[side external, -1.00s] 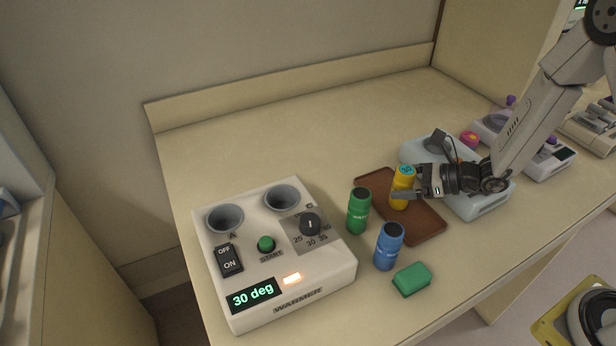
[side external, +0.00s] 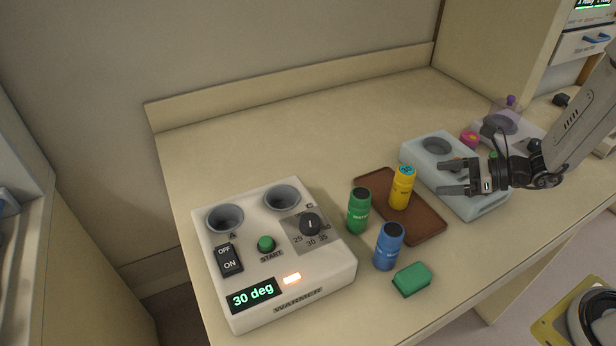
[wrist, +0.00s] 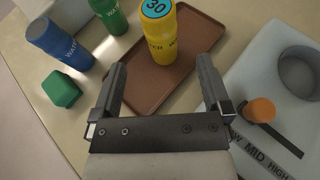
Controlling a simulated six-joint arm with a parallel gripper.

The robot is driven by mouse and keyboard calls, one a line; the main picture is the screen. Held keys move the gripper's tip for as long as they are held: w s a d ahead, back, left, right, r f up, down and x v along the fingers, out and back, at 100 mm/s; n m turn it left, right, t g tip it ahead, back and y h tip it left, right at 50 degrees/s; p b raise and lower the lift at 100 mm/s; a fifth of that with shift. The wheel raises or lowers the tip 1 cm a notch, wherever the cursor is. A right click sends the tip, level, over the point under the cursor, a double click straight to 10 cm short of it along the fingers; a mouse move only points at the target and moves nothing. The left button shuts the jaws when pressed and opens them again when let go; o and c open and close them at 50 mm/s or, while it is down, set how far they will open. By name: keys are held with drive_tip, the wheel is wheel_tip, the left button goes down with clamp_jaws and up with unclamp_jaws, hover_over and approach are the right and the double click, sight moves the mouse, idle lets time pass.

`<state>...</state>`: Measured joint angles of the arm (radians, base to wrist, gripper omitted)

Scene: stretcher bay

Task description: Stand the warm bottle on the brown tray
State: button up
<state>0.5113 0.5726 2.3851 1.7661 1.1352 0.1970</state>
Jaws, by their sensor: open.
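The yellow bottle (side external: 402,188) stands upright on the brown tray (side external: 424,222). In the wrist view the yellow bottle (wrist: 158,35) has a blue round mark reading 30 on its top, and the brown tray (wrist: 205,32) lies under it. My gripper (side external: 441,182) is open and empty, to the right of the bottle and apart from it. In the wrist view the open fingers (wrist: 162,88) point toward the bottle with a gap between. The warmer (side external: 330,262) at the left shows 30 deg and has two empty wells.
A green bottle (side external: 359,210) and a blue bottle (side external: 389,246) stand left of the tray, with a green block (side external: 411,279) in front. A pale device with a round well (side external: 489,206) stands right of the tray, below my gripper. The back of the table is clear.

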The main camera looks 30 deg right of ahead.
drive_tip(key=shift+v, duration=1.55)
drive_tip(key=shift+a, duration=0.15)
drive_tip(key=s+a+f+n+g+h, duration=0.25)
drive_tip(key=s+a+n+g, duration=0.5)
drive_tip(key=n, duration=0.65)
drive_tip(key=d+r+n+h, duration=0.1)
drive_tip(key=n+h, duration=0.1)
drive_tip(key=n, duration=0.2)
drive_tip(key=d+r+n+h, duration=0.1)
drive_tip(key=n+h, duration=0.1)
drive_tip(key=n, duration=0.2)
drive_tip(key=w+d+r+n+h, duration=0.1)
drive_tip(key=n+h, duration=0.2)
drive_tip(key=n, duration=0.2)
drive_tip(key=shift+d+r+t, duration=0.15)
drive_tip(key=shift+r+t, duration=0.15)
drive_tip(key=shift+t, duration=0.05)
